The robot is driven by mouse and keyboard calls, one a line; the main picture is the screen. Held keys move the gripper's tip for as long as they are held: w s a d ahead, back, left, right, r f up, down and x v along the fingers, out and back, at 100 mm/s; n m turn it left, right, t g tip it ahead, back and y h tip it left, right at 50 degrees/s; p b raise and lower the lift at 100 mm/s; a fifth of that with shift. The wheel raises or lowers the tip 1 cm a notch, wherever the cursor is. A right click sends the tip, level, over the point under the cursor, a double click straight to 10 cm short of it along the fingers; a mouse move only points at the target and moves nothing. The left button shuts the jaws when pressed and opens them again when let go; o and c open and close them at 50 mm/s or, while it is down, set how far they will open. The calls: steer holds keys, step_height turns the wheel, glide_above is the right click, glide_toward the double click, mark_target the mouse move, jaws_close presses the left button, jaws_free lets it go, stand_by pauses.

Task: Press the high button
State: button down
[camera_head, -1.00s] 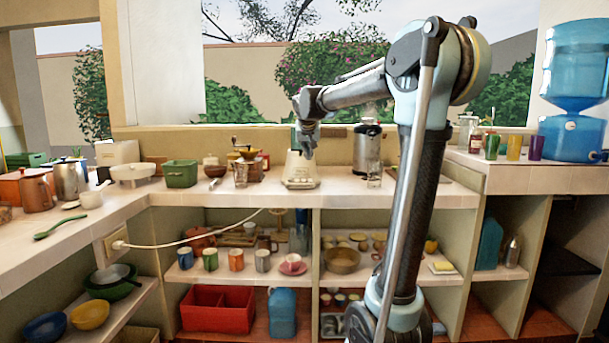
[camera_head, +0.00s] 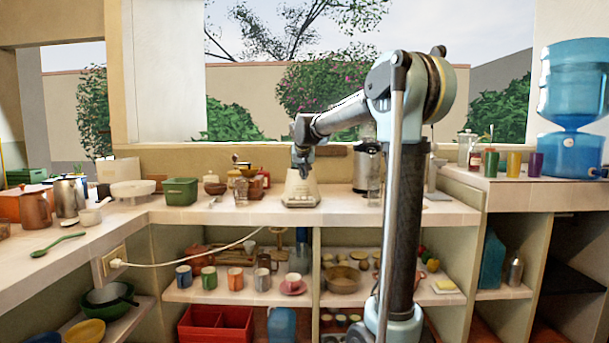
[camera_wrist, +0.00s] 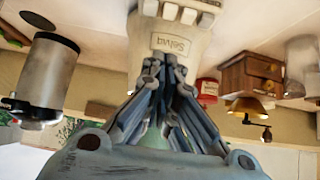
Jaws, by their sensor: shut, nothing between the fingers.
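A cream blender-like appliance base (camera_head: 300,199) stands on the counter in the head view. In the wrist view the base (camera_wrist: 171,38) appears upside down at the top, with a label on its front and a row of pale buttons (camera_wrist: 183,13). The button markings are too small to read, so I cannot tell which is the high one. My gripper (camera_head: 303,174) points down at the upper part of the base. In the wrist view my gripper (camera_wrist: 166,62) is shut and empty, its fingertips near the labelled front below the buttons. I cannot tell whether they touch it.
A metal canister (camera_head: 367,176) stands right of the base. A wooden grinder (camera_wrist: 250,74) and a red jar (camera_wrist: 207,88) are beside it in the wrist view. A green box (camera_head: 180,191) sits farther left. Counter (camera_head: 250,211) in front of the base is clear.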

glide_above(304, 198)
steer(key=f, duration=0.4)
steer(key=shift+w+d+f, duration=0.1)
steer(key=shift+w, duration=0.15)
step_height(304, 198, down, 3)
steer(key=shift+f, duration=0.5)
steer(key=shift+f, duration=0.1)
